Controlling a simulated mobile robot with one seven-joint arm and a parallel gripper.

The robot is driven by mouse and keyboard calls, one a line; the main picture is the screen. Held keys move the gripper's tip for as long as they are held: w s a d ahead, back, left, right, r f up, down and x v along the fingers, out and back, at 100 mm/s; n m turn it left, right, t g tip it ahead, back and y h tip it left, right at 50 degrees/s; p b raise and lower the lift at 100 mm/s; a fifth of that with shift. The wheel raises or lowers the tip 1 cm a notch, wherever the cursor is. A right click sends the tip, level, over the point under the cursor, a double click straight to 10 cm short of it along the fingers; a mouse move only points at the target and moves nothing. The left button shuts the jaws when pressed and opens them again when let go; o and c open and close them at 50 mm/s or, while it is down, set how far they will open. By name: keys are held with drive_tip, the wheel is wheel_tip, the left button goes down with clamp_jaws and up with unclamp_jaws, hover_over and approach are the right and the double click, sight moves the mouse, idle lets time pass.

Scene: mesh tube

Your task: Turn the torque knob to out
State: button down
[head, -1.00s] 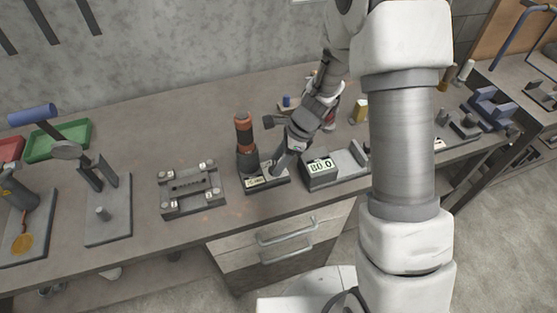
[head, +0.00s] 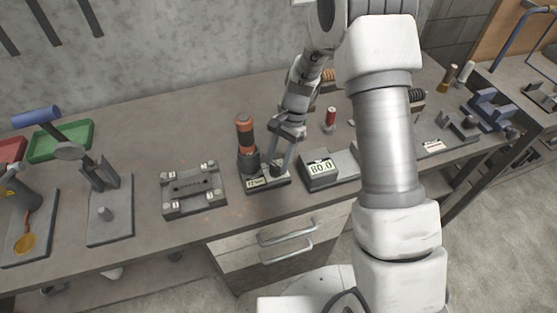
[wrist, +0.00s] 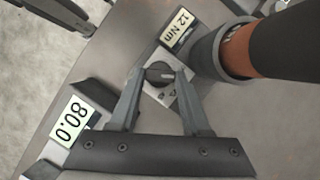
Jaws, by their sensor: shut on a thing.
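The torque knob (wrist: 159,71) is a small dark round knob on a light plate in the wrist view. My gripper (wrist: 160,76) is shut on it, one finger on each side. A label reading 12 Nm (wrist: 178,28) is beside the knob and also shows in the head view (head: 257,183). In the head view my gripper (head: 276,171) reaches down to the right part of the tool's base and hides the knob. An orange and black tool (head: 245,134) stands upright in a dark holder just left of my fingers. The knob's small marks are too blurred to read.
A block with a display reading 80.0 (head: 320,167) stands close to the right of my gripper. A grey fixture plate (head: 193,190) lies to the left. A red-topped piece (head: 331,116) stands behind. Drawers (head: 285,240) are below the bench's front edge.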

drive_tip(key=n, duration=0.2)
drive_tip(key=n+h, duration=0.1)
drive_tip(key=n, duration=0.2)
drive_tip(key=shift+w+a+g+h, duration=0.1)
drive_tip(key=shift+a+g+h, duration=0.1)
drive_tip(key=shift+g+h, duration=0.15)
drive_tip(key=shift+n, duration=0.3)
drive_tip(key=shift+c, duration=1.8)
unclamp_jaws()
drive_tip(key=v, duration=1.7)
drive_tip(key=shift+w+r, duration=0.2)
drive_tip(key=shift+w, duration=0.1)
